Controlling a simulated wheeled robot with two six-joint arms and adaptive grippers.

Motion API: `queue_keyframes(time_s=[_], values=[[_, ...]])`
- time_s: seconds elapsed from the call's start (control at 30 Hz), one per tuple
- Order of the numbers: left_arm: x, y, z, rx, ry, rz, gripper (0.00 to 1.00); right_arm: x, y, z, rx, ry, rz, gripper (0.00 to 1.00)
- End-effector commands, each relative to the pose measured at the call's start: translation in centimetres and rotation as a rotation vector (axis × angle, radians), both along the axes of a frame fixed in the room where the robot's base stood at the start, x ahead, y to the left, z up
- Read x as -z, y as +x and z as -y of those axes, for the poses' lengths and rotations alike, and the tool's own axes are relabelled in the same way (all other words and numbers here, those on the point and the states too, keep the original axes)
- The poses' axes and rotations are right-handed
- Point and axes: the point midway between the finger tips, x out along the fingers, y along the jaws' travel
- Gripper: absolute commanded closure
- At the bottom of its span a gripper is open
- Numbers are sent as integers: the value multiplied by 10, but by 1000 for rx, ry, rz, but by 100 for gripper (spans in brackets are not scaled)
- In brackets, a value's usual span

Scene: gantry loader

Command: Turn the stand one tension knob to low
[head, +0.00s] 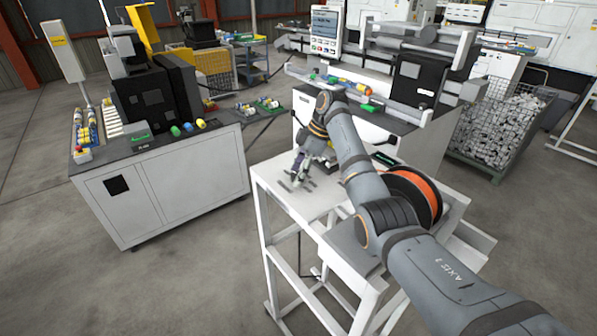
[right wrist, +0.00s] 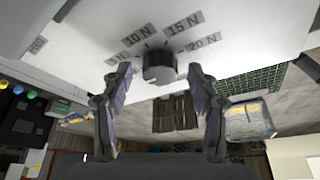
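The tension knob (right wrist: 160,68) is a dark round knob on a white panel (right wrist: 235,45) in the right wrist view. Labels around it read 10 N, 15 N and 20 N, with one more partly readable at the left. Which label the knob points to is hard to tell. My right gripper (right wrist: 160,76) is open, with one fingertip on each side of the knob and a gap to both. In the head view my right gripper (head: 303,168) is over the white stand (head: 283,180), and the knob is hidden there. My left gripper is not in view.
An orange and black spool (head: 428,190) sits on the stand beside my right arm. A white bench (head: 180,180) with a dark machine is at the left. A machine stands behind the stand, and a wire bin (head: 500,125) of metal parts is at the right.

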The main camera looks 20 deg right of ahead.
Motion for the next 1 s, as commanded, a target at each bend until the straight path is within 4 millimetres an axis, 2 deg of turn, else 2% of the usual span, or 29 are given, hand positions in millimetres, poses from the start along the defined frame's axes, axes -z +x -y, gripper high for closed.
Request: queue_keyframes(time_s=[0.23, 0.5, 0.6, 1.0], values=[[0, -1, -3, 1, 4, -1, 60, -7, 0, 3, 1, -1, 3, 40], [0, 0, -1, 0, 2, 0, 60, -52, -4, 21, 2, 0, 3, 40], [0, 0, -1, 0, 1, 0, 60, -63, -5, 25, 0, 0, 1, 40], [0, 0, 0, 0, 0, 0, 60, -69, -6, 28, 0, 0, 0, 40]])
